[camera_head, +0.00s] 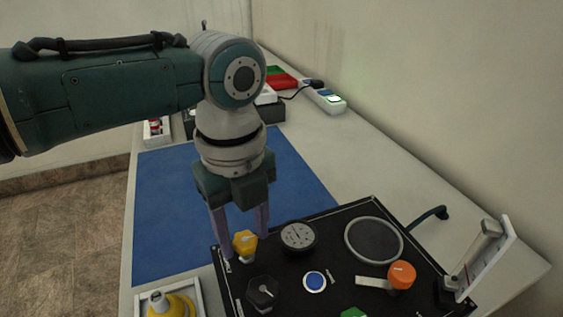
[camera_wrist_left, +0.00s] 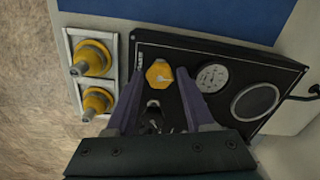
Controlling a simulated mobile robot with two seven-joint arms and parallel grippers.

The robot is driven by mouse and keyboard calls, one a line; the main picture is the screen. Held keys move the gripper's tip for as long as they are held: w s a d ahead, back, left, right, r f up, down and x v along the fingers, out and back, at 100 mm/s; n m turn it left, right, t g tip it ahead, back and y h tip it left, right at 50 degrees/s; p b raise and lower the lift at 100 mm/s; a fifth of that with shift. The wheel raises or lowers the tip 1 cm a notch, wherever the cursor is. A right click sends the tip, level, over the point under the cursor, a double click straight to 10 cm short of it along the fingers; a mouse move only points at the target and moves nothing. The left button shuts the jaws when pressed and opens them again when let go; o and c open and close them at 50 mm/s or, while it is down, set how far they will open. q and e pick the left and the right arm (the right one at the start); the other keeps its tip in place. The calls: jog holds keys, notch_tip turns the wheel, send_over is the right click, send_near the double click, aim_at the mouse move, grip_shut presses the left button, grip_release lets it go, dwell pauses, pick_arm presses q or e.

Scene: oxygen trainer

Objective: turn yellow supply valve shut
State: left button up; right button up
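The yellow supply valve (camera_head: 245,243) is a knob with a pale pointer line on the black trainer panel (camera_head: 330,222). It stands near the panel's far left corner, left of a round gauge (camera_head: 298,236). My left gripper (camera_head: 243,245) points down over it, its two purple fingers spread wide. In the left wrist view the yellow valve (camera_wrist_left: 159,74) shows beyond and between the fingertips of the left gripper (camera_wrist_left: 158,80), with gaps on both sides. I cannot tell how far the fingertips are above the panel. My right gripper is not in view.
A black knob (camera_head: 262,292), a blue button (camera_head: 315,282), an orange knob (camera_head: 401,275) and a round mesh disc (camera_head: 373,240) are on the panel. A white tray with yellow fittings (camera_wrist_left: 68,45) stands beside it. The blue mat (camera_head: 165,215) is mostly clear.

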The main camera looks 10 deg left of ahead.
aim_at(244, 239)
pick_arm(q)
jog(key=shift+o, duration=1.1)
notch_tip(244, 239, up, 10)
jog(key=shift+p, duration=0.45)
